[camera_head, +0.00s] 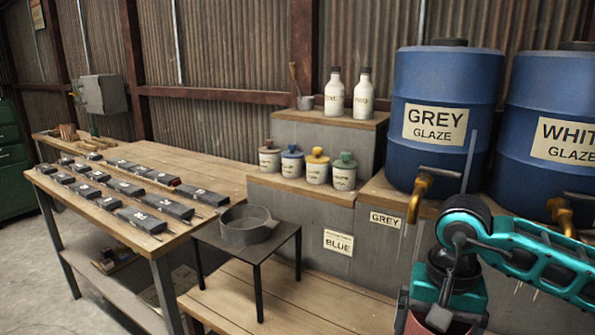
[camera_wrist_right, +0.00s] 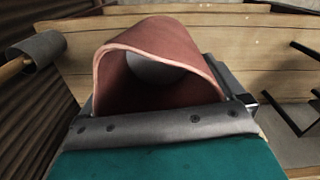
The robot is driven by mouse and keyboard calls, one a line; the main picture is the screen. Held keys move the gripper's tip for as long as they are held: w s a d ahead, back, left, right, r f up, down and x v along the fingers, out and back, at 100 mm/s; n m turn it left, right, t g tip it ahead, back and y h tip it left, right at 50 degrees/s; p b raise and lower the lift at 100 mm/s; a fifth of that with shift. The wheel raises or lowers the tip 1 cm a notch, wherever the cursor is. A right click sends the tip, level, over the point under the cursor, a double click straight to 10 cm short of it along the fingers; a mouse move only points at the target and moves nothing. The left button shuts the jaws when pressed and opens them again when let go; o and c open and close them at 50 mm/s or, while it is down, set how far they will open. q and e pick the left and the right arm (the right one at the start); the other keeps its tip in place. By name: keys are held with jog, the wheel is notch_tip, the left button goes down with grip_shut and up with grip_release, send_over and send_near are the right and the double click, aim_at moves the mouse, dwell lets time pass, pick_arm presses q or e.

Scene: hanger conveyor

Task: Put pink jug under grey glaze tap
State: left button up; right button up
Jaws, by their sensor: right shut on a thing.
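The pink jug (camera_wrist_right: 118,78) fills the middle of the right wrist view, with its wide mouth facing the camera. My right gripper (camera_wrist_right: 165,125) is shut on it. In the head view my right gripper (camera_head: 440,312) is at the bottom right, and only a little of the pink jug (camera_head: 411,327) shows at the frame's lower edge. The grey glaze tap (camera_head: 419,192) sticks out low on the blue barrel labelled GREY GLAZE (camera_head: 440,85). The gripper is below and slightly right of the tap in the picture. My left gripper is not in view.
A second blue barrel (camera_head: 550,105) labelled WHITE GLAZE, with its own tap (camera_head: 560,215), stands to the right. A small black table (camera_head: 285,232) holds a grey pan (camera_head: 245,224). Lidded jars and white bottles stand on stepped blocks. A workbench (camera_head: 215,185) is at left.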

jog(key=n, duration=0.1)
jog(key=s+a+n, duration=0.1)
jog(key=n, duration=0.2)
jog(key=shift+s+a+f+n, duration=0.2)
jog(key=shift+s+f+n, duration=0.05)
jog(key=shift+f+n, duration=0.05)
